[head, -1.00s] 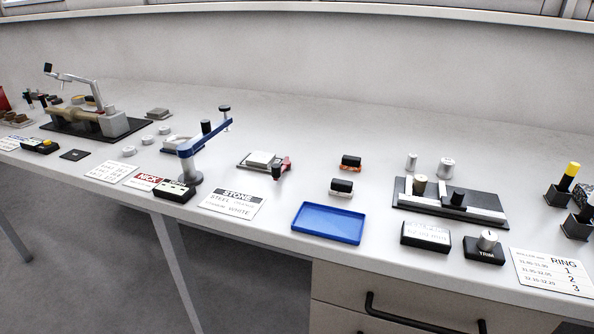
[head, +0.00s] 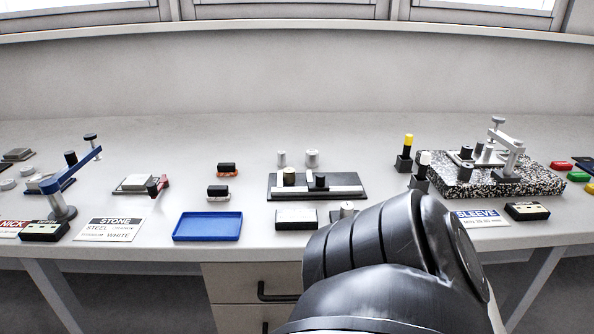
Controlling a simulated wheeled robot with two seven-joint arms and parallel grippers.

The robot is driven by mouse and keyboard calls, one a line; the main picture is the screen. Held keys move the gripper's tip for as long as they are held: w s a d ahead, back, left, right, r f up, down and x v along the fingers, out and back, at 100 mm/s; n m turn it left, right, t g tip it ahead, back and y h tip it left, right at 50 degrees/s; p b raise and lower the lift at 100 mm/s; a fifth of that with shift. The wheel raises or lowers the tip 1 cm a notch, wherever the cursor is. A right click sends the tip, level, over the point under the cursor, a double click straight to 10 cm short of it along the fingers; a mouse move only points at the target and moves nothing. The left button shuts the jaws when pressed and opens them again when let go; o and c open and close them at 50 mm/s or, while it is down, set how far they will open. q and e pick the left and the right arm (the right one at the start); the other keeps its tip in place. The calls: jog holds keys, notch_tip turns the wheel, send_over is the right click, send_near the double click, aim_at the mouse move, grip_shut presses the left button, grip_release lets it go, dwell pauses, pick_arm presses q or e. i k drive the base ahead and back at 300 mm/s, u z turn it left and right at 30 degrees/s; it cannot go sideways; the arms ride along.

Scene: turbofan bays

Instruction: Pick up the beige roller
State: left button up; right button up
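A short cylinder with a beige top (head: 289,176), which looks like the beige roller, stands upright at the left part of a black fixture with a pale bar (head: 345,190). A black cylinder (head: 320,180) stands to its right on the same fixture. Two pale grey cylinders, one slimmer (head: 281,158) and one wider (head: 312,158), stand behind the fixture. Neither of my grippers shows. A large dark link of my own arm fills the lower right and hides the bench front there.
A blue-armed stand (head: 62,205) is at far left. A speckled slab (head: 545,180) with a metal stand is at right. The back of the bench is clear.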

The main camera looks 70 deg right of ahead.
aim_at(288, 173)
jog(key=k, duration=0.4)
jog(key=z, duration=1.15)
